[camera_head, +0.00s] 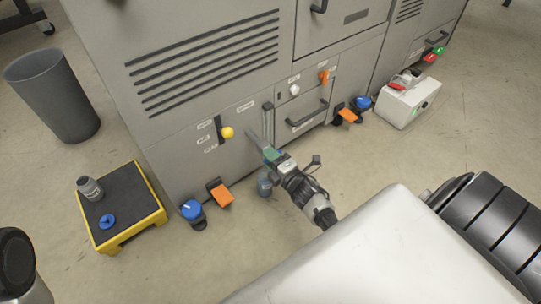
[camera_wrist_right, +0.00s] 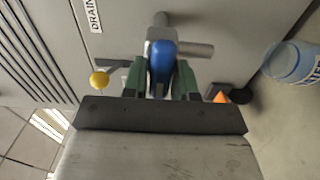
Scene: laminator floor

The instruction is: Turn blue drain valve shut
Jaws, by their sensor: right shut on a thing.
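The blue drain valve handle (camera_wrist_right: 161,62) shows in the right wrist view, on a grey metal valve body with a short pipe (camera_wrist_right: 192,49) sticking out to the right. A label reading "DRAIN" (camera_wrist_right: 93,16) is on the grey panel to its left. My right gripper (camera_wrist_right: 161,80) has its two green fingers on either side of the blue handle and is shut on it. In the head view my right gripper (camera_head: 271,156) is at the lower front of the grey machine, and it largely hides the valve. My left gripper is not in view.
A clear blue container (camera_head: 264,184) stands on the floor below the gripper. A yellow knob (camera_head: 228,132) is on the panel to the left. Orange pedals (camera_head: 220,194) and blue-topped pedals (camera_head: 191,209) line the machine's foot. A yellow-edged step (camera_head: 126,205) stands at left.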

